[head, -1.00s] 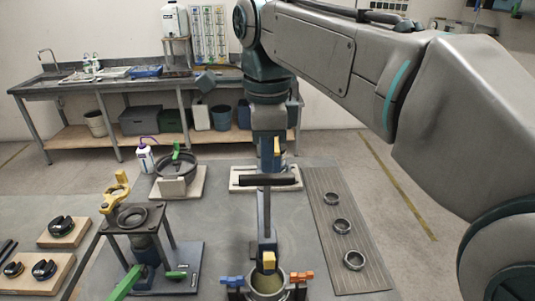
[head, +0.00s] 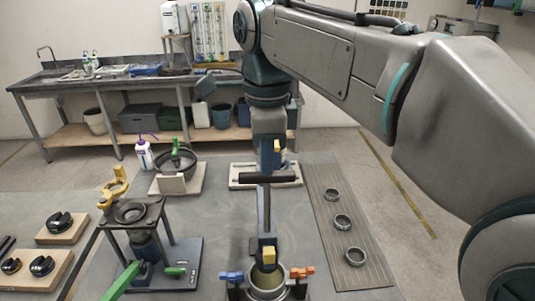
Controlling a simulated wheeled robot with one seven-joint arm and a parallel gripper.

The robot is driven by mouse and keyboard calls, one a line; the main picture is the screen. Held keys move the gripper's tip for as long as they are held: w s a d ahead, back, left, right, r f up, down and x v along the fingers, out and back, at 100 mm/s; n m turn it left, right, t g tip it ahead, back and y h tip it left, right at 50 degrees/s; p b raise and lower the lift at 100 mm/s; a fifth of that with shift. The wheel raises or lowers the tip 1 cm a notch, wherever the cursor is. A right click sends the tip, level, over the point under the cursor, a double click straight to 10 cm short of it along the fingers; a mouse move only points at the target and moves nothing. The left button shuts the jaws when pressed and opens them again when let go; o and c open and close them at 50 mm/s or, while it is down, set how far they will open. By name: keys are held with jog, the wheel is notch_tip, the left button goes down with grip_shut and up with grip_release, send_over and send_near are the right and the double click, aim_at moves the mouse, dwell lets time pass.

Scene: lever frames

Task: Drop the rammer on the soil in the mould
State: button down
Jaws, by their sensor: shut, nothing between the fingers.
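The rammer has a dark crossbar handle (head: 268,178) on an upright shaft, with a yellow block (head: 268,255) low down. It stands upright over the mould (head: 284,283), a metal ring at the bottom centre with olive-brown soil (head: 266,281) inside. Whether the rammer's foot touches the soil is hard to tell. My gripper (head: 272,165) points down just above and behind the handle in the picture. It is shut and empty; its fingertips are partly hidden near the handle.
Blue (head: 231,276) and orange (head: 301,272) clamps flank the mould. Several metal rings lie on a ribbed mat (head: 318,210) at right. A green-handled press stand (head: 130,212) and wooden blocks (head: 62,229) are at left. A bowl (head: 176,163) and wash bottle (head: 144,153) stand behind.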

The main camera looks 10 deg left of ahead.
dwell(0.6)
notch_tip(320, 180, up, 7)
jog(key=p, duration=0.7)
jog(key=s+d+f+n+t+b, duration=0.2)
jog(key=s+d+f+n, duration=0.2)
jog(key=d+f+n, duration=0.3)
jog(key=s+d+f+n+t+b, duration=0.1)
jog(key=s+d+f+n+b, duration=0.2)
jog(key=d+f+n, duration=0.5)
jog(key=s+d+f, duration=0.1)
jog(key=d+f, duration=0.6)
jog(key=shift+d+f+t, duration=0.25)
jog(key=shift+d+t, duration=0.1)
jog(key=shift+t, duration=0.05)
